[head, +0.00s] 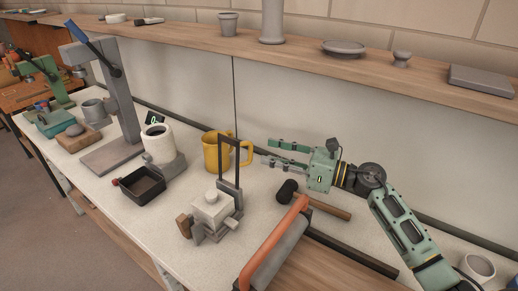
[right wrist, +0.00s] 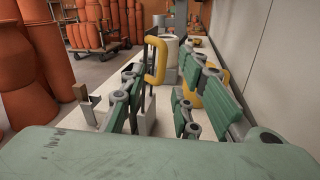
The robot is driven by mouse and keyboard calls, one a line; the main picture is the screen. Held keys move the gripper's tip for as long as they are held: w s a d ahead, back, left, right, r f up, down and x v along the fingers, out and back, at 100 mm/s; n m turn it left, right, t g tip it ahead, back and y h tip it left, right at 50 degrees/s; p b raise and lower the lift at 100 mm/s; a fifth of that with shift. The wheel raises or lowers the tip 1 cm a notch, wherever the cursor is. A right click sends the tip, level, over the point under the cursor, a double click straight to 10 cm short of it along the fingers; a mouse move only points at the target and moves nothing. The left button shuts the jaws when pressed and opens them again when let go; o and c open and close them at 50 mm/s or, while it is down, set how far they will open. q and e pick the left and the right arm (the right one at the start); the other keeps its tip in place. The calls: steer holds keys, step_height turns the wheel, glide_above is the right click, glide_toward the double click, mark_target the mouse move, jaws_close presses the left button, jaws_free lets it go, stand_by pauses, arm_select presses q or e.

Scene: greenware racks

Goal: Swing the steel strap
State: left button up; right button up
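The steel strap (head: 238,160) is a dark, narrow U-shaped frame standing upright at the grey block (head: 207,213) on the table. In the right wrist view the strap (right wrist: 149,75) shows as a dark upright near the left finger. My right gripper (head: 268,151) is open and empty, its fingers pointing left, to the right of the strap and apart from it. In the right wrist view its two fingers (right wrist: 165,85) are spread wide. My left gripper is not in view.
A yellow mug (head: 211,154) stands just behind the strap. A black-headed mallet (head: 327,207) lies under my right arm; an orange-handled roller (head: 272,243) is in front. A black tray (head: 142,187), white container (head: 158,145) and lever press (head: 120,105) stand left.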

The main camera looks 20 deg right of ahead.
steer(key=p+x, duration=0.1)
steer(key=x, duration=0.3)
steer(key=shift+w+a+f, duration=0.1)
steer(key=shift+w+a, duration=0.1)
steer(key=shift+w, duration=0.2)
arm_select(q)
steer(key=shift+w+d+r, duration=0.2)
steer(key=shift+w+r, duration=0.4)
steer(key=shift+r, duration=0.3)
arm_select(e)
jaws_close()
